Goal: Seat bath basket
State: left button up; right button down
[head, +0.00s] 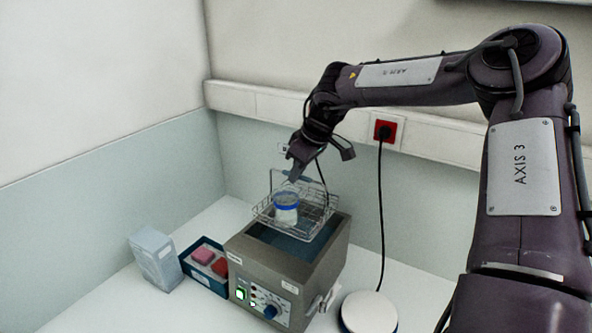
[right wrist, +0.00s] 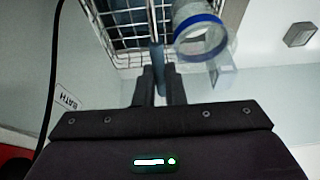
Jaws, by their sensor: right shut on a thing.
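The wire basket (head: 325,212) hangs over the open top of the grey bath (head: 262,262). It looks roughly level and raised above the rim, though its exact gap to the rim is hard to tell. A clear jar with a blue band (head: 286,210) stands in the basket. My right gripper (head: 293,175) is shut on the basket's blue handle. The right wrist view shows the handle (right wrist: 157,55) between the fingers (right wrist: 160,84), with the basket's wires (right wrist: 125,32) and the jar (right wrist: 199,38) beyond. My left gripper is out of view.
Left of the bath stand a pale box (head: 154,258) and a dark tray (head: 213,286) with pink and red items. A round white-topped thing (head: 368,313) is at front right. A black cable runs down from a red wall socket (head: 384,130). Walls close in behind and left.

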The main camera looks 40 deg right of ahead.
jog(key=shift+f+b, duration=0.8)
jog(key=shift+f, duration=0.7)
notch_tip(320, 180, down, 13)
jog(key=b, duration=1)
jog(key=shift+r, duration=0.3)
jog(key=shift+b, duration=0.4)
jog(key=shift+f, duration=0.35)
jog(key=shift+f+b, duration=0.2)
jog(key=shift+b, duration=0.35)
jog(key=c, duration=0.9)
grip_release()
jog(key=shift+c, duration=0.2)
